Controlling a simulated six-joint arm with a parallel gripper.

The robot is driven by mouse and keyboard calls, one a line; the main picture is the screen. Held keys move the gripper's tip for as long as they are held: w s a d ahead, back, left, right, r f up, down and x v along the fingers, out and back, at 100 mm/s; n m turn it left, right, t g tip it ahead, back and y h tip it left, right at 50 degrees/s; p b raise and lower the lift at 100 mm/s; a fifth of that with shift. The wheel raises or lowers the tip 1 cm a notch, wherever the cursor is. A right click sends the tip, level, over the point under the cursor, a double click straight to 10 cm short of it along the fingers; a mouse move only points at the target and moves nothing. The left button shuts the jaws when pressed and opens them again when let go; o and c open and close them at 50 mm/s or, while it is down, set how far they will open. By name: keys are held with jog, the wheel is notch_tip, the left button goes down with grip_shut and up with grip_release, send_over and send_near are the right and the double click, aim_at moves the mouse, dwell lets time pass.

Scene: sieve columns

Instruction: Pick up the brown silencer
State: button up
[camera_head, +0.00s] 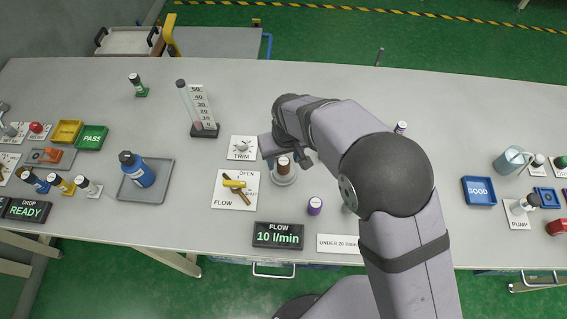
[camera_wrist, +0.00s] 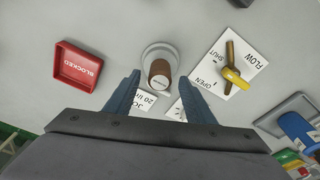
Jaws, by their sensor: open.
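The brown silencer (camera_head: 284,163) is a small upright cylinder on a pale round base (camera_head: 285,176), near the middle of the table and right of the flow valve. In the wrist view the silencer (camera_wrist: 160,73) has a white label on its end and sits on its round base (camera_wrist: 148,54). My gripper (camera_wrist: 157,88) is open, its two blue-grey fingers apart on either side of the silencer's lower end in the picture. In the head view my arm is over the table and partly hides the gripper, so I cannot tell whether the fingers touch the silencer.
The flow valve with its yellow handle (camera_head: 235,184) stands just left of the silencer. A purple-capped vial (camera_head: 314,206) is to the right and a 10 l/min display (camera_head: 277,235) in front. A red BLOCKED tray (camera_wrist: 78,66) shows in the wrist view.

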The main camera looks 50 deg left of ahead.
jog(key=shift+w+a+f, duration=0.1)
jog(key=shift+a+f, duration=0.05)
jog(key=shift+f, duration=1.15)
jog(key=c, duration=1.2)
jog(key=shift+o, duration=0.2)
jog(key=shift+r, duration=0.15)
